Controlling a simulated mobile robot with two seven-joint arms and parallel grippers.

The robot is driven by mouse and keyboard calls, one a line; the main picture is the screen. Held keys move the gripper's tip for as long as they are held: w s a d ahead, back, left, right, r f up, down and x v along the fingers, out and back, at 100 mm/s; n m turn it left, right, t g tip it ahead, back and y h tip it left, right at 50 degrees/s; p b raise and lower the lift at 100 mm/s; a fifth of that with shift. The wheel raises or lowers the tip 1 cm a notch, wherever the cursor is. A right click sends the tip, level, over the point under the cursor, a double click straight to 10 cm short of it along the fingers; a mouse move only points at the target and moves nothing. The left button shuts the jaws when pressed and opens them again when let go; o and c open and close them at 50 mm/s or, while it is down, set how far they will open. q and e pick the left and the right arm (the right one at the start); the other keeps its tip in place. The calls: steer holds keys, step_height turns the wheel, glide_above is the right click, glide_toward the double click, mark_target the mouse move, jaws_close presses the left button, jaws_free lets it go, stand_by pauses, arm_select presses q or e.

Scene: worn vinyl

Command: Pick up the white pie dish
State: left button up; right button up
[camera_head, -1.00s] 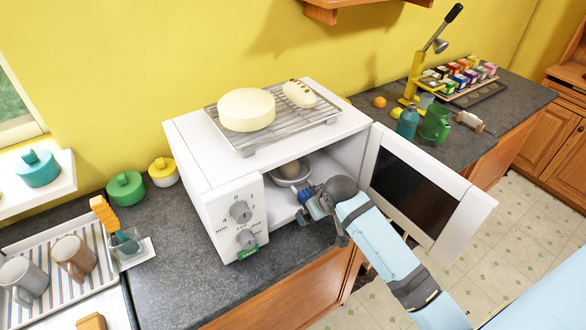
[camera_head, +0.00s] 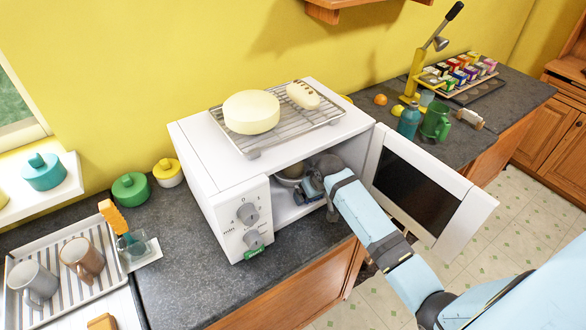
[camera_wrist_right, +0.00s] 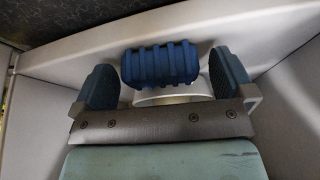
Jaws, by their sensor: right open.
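A pale round dish (camera_head: 289,175), the likely white pie dish, sits inside the open white microwave (camera_head: 197,158), partly hidden by my right gripper (camera_head: 312,186). In the head view, something brownish shows in it. My right gripper has reached into the microwave, close beside the dish. In the right wrist view, the two blue fingers of the gripper (camera_wrist_right: 165,78) are spread apart. A whitish curved rim (camera_wrist_right: 172,99) shows between them, partly covered by a blue ribbed block (camera_wrist_right: 160,63). I cannot tell whether the fingers touch the dish. My left gripper is not in view.
The open microwave door (camera_head: 466,214) stands to the right of my right arm. A wire rack (camera_head: 325,113) with a round cream cake (camera_head: 251,111) sits on top. A striped tray (camera_head: 60,315) with mugs is at left. The counter in front is clear.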

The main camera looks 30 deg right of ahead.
steer(key=c, duration=0.9)
steer(key=shift+c, duration=1.1)
steer(key=shift+w+r, duration=0.1)
steer(key=shift+r, duration=0.05)
